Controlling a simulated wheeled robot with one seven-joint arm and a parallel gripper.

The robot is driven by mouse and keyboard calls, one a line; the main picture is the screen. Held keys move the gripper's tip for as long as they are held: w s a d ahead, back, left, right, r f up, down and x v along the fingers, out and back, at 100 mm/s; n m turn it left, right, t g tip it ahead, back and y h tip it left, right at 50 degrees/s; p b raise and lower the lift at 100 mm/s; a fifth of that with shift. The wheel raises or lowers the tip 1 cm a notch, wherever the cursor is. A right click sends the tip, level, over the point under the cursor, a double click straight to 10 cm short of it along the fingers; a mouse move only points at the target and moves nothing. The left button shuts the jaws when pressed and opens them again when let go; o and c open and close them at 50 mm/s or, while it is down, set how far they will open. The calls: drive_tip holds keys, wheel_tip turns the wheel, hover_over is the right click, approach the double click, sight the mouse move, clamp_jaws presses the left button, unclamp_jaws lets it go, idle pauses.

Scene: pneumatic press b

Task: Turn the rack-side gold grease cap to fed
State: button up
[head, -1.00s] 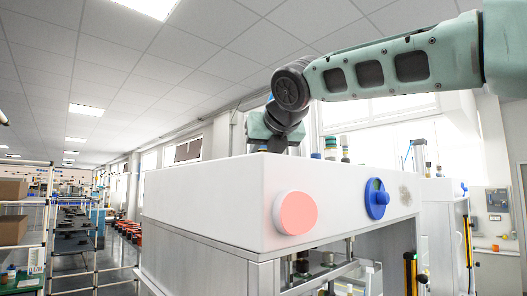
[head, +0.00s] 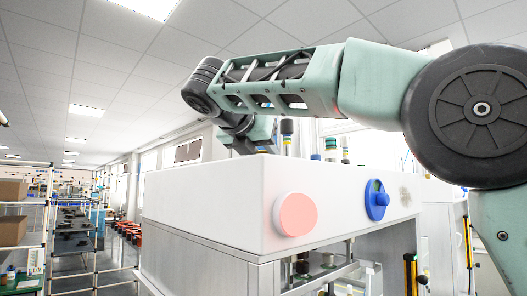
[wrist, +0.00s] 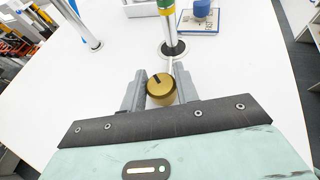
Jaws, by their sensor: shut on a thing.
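The gold grease cap (wrist: 161,93) is a round knob with a dark pointer mark on its top face, on the white top of the press (wrist: 95,85). The mark points up and slightly left in the wrist view. My gripper (wrist: 160,82) is shut on the cap, with one grey finger on each side of it. In the head view, the cap and my fingertips are hidden behind the upper edge of the press housing (head: 215,195). No label for fed is readable.
A chrome post (wrist: 170,30) with green and yellow bands stands just beyond the cap. Another post (wrist: 75,20) is at upper left, and a blue-capped part on a plate (wrist: 201,10) at upper right. The press front has a pink button (head: 297,214) and a blue knob (head: 377,199).

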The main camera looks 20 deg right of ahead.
drive_tip(key=shift+m+g+h, duration=1.1)
drive_tip(key=shift+m+g, duration=0.4)
drive_tip(key=shift+m, duration=0.1)
drive_tip(key=o, duration=1)
drive_tip(key=shift+c, duration=0.2)
